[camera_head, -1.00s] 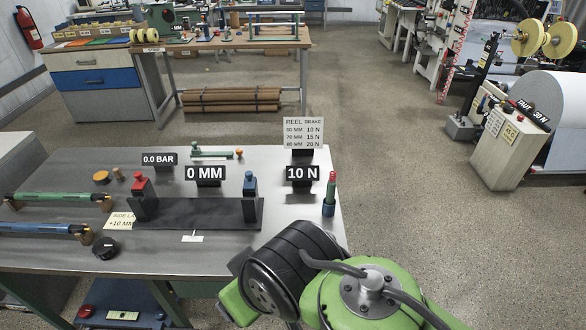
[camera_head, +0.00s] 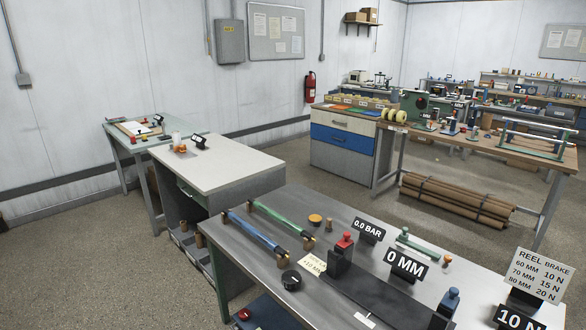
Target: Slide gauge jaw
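The gauge is a dark flat bed (camera_head: 383,297) on the grey metal table at the lower right. A dark jaw block with a red top (camera_head: 341,256) stands at its left end. A dark block with a blue top (camera_head: 447,303) stands at its right end. A sign behind the bed (camera_head: 406,265) reads 0 MM. A paper note (camera_head: 313,264) by the red-topped jaw shows +10 MM; its upper line is hard to read. A small white mark (camera_head: 365,320) lies at the bed's front edge. My gripper is out of view.
A 0.0 BAR sign (camera_head: 368,230) stands behind. A 10 N sign (camera_head: 517,317) and reel brake chart (camera_head: 539,275) stand right. Open floor lies behind the table.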

